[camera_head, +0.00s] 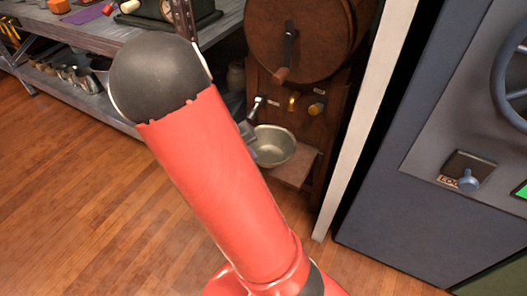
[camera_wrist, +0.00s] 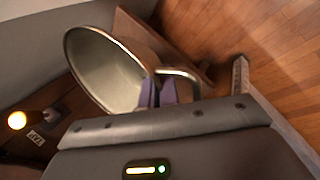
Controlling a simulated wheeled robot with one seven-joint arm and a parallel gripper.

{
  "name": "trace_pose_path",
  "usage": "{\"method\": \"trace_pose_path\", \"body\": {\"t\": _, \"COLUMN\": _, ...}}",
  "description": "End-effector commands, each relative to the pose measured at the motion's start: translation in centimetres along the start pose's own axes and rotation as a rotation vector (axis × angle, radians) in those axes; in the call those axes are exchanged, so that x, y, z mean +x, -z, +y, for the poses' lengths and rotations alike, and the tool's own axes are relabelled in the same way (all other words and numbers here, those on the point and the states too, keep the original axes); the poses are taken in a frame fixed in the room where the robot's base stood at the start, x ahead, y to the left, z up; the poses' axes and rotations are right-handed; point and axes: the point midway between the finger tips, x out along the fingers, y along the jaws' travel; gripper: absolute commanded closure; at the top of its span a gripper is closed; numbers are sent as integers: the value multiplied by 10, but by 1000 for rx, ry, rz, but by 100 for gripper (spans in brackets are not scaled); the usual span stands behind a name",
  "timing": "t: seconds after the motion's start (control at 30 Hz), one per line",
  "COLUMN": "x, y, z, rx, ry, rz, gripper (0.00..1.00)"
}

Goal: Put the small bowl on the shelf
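The small bowl (camera_head: 277,147) is a round metal bowl on a small wooden ledge (camera_head: 292,178), below a wooden barrel-like dispenser. In the wrist view, the bowl (camera_wrist: 100,68) opens toward the camera. My gripper (camera_head: 248,132) is at its left rim, mostly hidden behind my red arm. In the wrist view, my gripper's two bluish fingertips (camera_wrist: 159,92) are close together at the rim, with a narrow gap. Whether they clamp the rim is unclear. A metal shelf unit (camera_head: 75,36) stands at the upper left, with a lower shelf (camera_head: 106,119).
A tap (camera_head: 257,105) is close above the bowl. The dispenser (camera_head: 305,35) stands behind. Cups line the lower shelf; tools and boxes crowd the unit's top. A pale post (camera_head: 366,120) and a dark cabinet (camera_head: 405,150) bound the right. Wooden floor (camera_head: 70,210) is clear at left.

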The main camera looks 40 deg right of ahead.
Motion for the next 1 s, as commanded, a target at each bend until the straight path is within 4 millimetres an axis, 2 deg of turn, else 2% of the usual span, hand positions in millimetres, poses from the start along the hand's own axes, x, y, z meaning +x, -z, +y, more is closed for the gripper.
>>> {"method": "trace_pose_path", "body": {"t": 0.1, "x": 11, "y": 22, "z": 21, "rx": 6, "ry": -2, "rz": -1, "gripper": 100}}
{"method": "trace_pose_path", "body": {"t": 0.33, "x": 26, "y": 56, "z": 51, "rx": 3, "ry": -1, "rz": 0, "gripper": 100}}
{"method": "trace_pose_path", "body": {"t": 0.5, "x": 47, "y": 55, "z": 38, "rx": -3, "ry": -1, "rz": -2, "gripper": 100}}
{"method": "trace_pose_path", "body": {"t": 0.7, "x": 58, "y": 55, "z": 32, "rx": -2, "ry": 0, "rz": -1, "gripper": 100}}
{"method": "trace_pose_path", "body": {"t": 0.9, "x": 83, "y": 55, "z": 19, "rx": -2, "ry": -2, "rz": -3, "gripper": 100}}
{"method": "trace_pose_path", "body": {"t": 1.0, "x": 89, "y": 58, "z": 19, "rx": 0, "ry": 0, "rz": 0, "gripper": 100}}
